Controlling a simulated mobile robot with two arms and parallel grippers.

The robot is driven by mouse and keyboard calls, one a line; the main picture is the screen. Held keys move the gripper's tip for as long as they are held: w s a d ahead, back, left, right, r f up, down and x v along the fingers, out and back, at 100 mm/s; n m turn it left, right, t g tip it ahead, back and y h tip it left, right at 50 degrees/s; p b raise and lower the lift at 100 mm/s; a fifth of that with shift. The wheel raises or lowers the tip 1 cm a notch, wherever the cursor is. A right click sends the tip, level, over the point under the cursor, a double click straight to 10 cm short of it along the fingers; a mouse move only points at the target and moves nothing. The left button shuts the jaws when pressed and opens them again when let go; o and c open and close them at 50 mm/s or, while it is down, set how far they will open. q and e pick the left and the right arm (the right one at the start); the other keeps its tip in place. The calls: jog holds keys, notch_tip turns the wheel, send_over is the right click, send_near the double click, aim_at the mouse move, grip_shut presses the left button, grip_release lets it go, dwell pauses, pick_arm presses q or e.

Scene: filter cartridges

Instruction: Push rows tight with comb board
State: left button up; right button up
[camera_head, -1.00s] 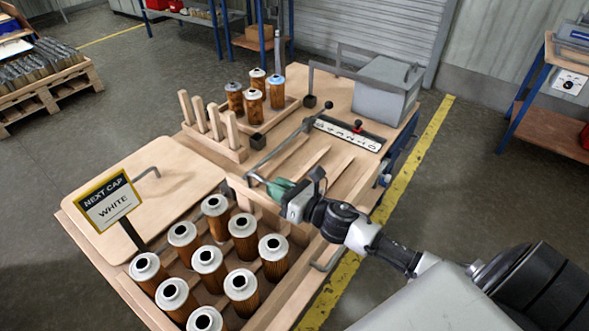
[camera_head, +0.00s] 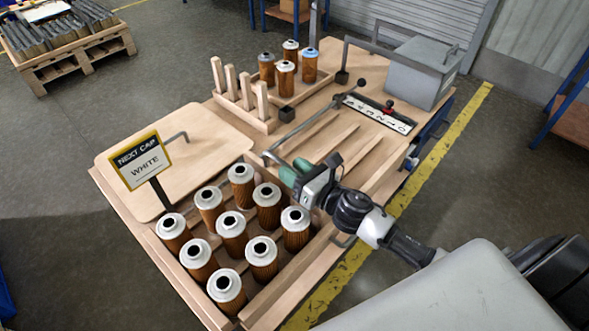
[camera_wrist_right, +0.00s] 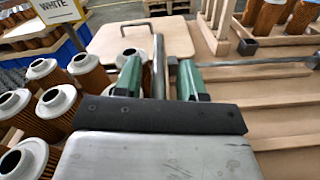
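Several brown filter cartridges with white caps (camera_head: 231,224) stand upright in rows in an open wooden tray (camera_head: 185,283) at the front; small gaps show between them. A wooden piece with several upright pegs (camera_head: 246,108), comb-like, stands behind the tray. My right gripper (camera_head: 290,172) is beyond the tray's back right corner. In the right wrist view its green fingers (camera_wrist_right: 160,80) are apart, with a grey metal rod end between them. I cannot tell whether they touch it. The long metal rod (camera_head: 315,122) runs back from there. My left gripper is not in view.
A flat wooden board with a handle (camera_head: 165,175) lies left of the tray, by a "NEXT CAP WHITE" sign (camera_head: 141,160). More cartridges (camera_head: 285,78) stand behind the pegs. A grey box (camera_head: 412,78) and a lettered strip (camera_head: 378,115) are at back right. Slats cross the middle.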

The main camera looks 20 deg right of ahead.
jog(key=shift+s+d+f, duration=0.15)
jog(key=shift+s+d, duration=0.1)
jog(key=shift+s, duration=0.25)
jog(key=b+v, duration=0.2)
jog(key=v, duration=0.6)
jog(key=shift+s+b, duration=0.15)
jog(key=shift+b, duration=0.2)
jog(key=shift+v, duration=0.75)
